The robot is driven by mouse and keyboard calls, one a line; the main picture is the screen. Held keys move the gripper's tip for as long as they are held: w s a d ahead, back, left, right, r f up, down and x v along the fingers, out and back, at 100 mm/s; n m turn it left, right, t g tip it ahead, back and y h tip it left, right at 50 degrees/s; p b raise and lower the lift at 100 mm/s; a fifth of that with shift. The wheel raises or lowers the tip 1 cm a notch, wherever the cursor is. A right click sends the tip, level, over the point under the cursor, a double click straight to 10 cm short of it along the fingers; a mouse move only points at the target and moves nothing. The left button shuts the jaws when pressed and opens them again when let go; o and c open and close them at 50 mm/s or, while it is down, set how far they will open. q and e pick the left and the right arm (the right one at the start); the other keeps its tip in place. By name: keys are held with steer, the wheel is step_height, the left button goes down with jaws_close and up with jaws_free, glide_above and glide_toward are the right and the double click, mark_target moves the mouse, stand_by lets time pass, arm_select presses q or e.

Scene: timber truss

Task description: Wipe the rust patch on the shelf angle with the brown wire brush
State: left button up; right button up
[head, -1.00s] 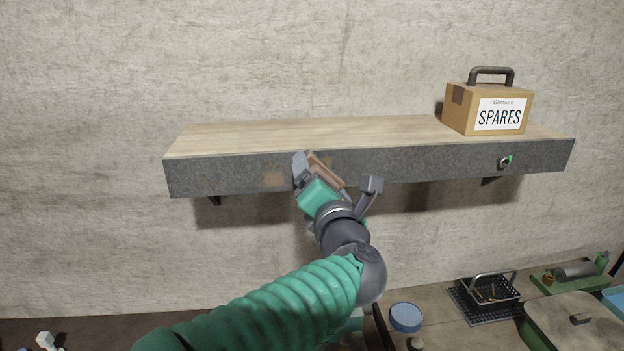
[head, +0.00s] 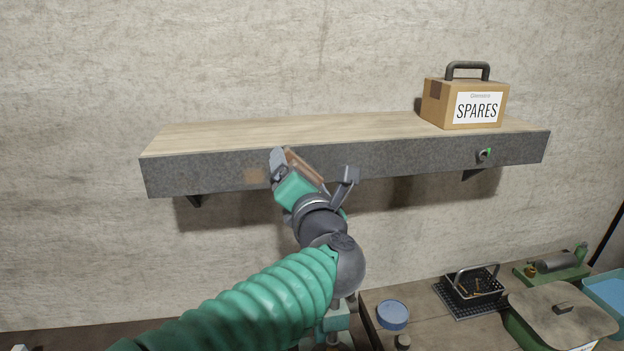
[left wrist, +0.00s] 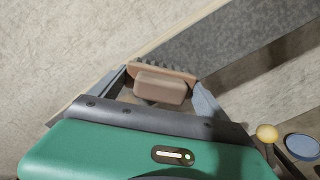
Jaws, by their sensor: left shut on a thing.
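The shelf angle (head: 400,158) is a long grey metal face along the front of a wooden-topped wall shelf. That gripper is shut on the brown wire brush (head: 303,166), in front of the angle. In the left wrist view the brush (left wrist: 160,88) sits between the fingers, its toothed bristle side turned away from the palm toward the shelf. Whether the bristles touch the angle cannot be told. The gripper and brush hide part of the angle.
A SPARES box (head: 464,103) stands on the shelf's right end. A small knob with a green mark (head: 484,155) sticks out of the angle. Below right, a bench holds a blue round lid (head: 393,314), a black basket (head: 474,286) and a lidded green bin (head: 562,312).

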arm_select(q)
steer(key=shift+s+a+b, duration=0.15)
steer(key=shift+a+b, duration=0.15)
steer(key=shift+a, duration=0.3)
steer(key=shift+s+a+b, duration=0.15)
steer(key=shift+a+b, duration=0.15)
steer(key=shift+a, duration=0.3)
steer(key=shift+s+a+b, duration=0.3)
steer(key=shift+a+b, duration=0.05)
steer(key=shift+a, duration=0.55)
steer(key=shift+s+a+b, duration=0.25)
steer(key=shift+a+b, duration=0.05)
steer(key=shift+a, duration=0.6)
steer(key=shift+s+a, duration=0.1)
steer(key=shift+a, duration=0.35)
steer(key=shift+s+a+b, duration=0.2)
steer(key=shift+a+b, duration=0.05)
steer(key=shift+a, duration=0.4)
steer(key=shift+s+a+b, duration=0.2)
steer(key=shift+a+b, duration=0.05)
steer(key=shift+a, duration=0.4)
steer(key=shift+s+a, duration=0.1)
steer(key=shift+a, duration=0.2)
glide_toward(241, 170)
steer(key=shift+d, duration=0.1)
